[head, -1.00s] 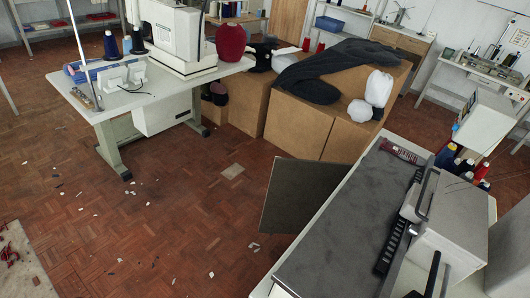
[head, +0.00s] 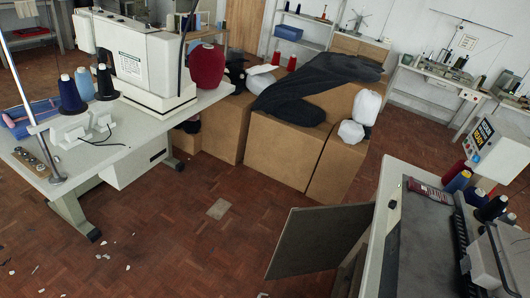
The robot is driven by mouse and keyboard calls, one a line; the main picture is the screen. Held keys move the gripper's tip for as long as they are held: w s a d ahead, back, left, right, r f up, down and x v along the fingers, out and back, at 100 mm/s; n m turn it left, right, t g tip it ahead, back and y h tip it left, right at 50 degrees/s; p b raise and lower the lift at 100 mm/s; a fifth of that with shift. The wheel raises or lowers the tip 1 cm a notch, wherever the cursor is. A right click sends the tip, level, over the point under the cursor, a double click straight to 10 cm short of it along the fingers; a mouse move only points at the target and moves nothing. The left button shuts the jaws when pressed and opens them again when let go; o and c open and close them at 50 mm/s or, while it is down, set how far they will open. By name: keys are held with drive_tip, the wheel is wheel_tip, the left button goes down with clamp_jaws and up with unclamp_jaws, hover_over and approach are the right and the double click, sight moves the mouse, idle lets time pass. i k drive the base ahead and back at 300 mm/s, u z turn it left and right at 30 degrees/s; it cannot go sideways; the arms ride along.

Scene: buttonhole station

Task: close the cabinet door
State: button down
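The cabinet door (head: 315,241) is a flat dark grey-brown panel at the lower middle of the head view. It stands open, sticking out to the left from the cabinet (head: 371,240) under the grey-topped machine table at the right. A dark gap shows between the door and the cabinet's side. The door's hinge and any handle cannot be made out. My gripper is not in view, and nothing of mine touches the door in what shows.
A white sewing table (head: 62,170) with thread cones stands at the left. Brown boxes (head: 285,150) with dark cloth stand behind the door. The parquet floor (head: 170,245) between the sewing table and the door is open, with small scraps and a pale tile.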

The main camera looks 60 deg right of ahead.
sight(313, 240)
drive_tip(key=i, duration=2.2)
drive_tip(key=z, duration=0.9)
drive_tip(key=i, duration=0.1)
drive_tip(key=z, duration=3.1)
drive_tip(key=i, duration=1)
drive_tip(key=u, duration=1.4)
